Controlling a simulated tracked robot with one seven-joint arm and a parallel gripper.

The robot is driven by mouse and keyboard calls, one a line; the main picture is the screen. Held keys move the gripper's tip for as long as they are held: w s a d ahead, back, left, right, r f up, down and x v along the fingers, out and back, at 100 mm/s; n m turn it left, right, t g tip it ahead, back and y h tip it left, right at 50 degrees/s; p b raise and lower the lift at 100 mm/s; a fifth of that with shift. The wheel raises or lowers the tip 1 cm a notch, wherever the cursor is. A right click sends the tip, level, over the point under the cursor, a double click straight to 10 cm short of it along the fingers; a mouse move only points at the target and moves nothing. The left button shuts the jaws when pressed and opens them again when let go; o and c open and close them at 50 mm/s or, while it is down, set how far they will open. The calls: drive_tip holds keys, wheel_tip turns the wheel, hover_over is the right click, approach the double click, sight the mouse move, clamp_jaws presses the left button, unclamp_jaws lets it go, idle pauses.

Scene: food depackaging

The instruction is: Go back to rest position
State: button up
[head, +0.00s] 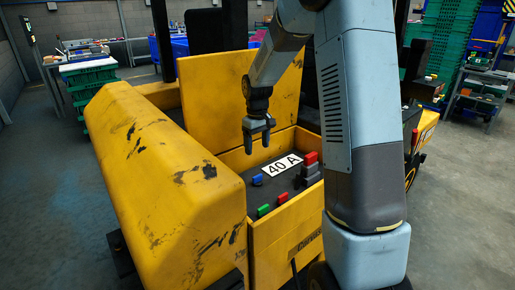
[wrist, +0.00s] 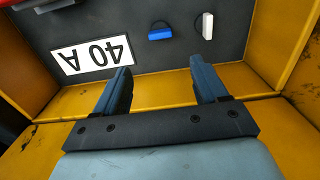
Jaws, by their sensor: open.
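My gripper (head: 258,134) hangs from my arm above the open yellow compartment of a worn yellow machine (head: 165,165). It is open, and nothing shows between its fingers. In the wrist view the two fingers of my gripper (wrist: 163,88) stand apart over the compartment's yellow wall. Below them a dark panel (wrist: 190,25) carries a white label (wrist: 92,55) reading "40 A", upside down in that view. A blue part (wrist: 160,33) and a white part (wrist: 207,25) sit on the panel. In the head view the label (head: 282,165) lies to the lower right of my gripper.
A raised yellow lid (head: 215,95) stands behind my gripper. Green, red and grey parts sit on the panel's near and right side, including a red block (head: 311,158). Green crates (head: 468,40) and shelves stand at the right back. A table (head: 88,65) stands at the left back.

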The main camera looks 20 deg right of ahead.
drive_tip(key=s+r+m+t, duration=0.2)
drive_tip(key=s+r+t, duration=0.1)
drive_tip(key=s+r, duration=1.15)
drive_tip(key=s+r+m+t, duration=0.1)
drive_tip(key=s+r, duration=0.1)
drive_tip(key=s, duration=0.7)
drive_tip(key=s+r+m+t, duration=0.1)
drive_tip(key=s+r, duration=0.1)
drive_tip(key=s, duration=0.7)
drive_tip(key=shift+s+r+m+t, duration=0.3)
drive_tip(key=shift+s, duration=0.05)
drive_tip(key=shift+d, duration=0.1)
idle(1.6)
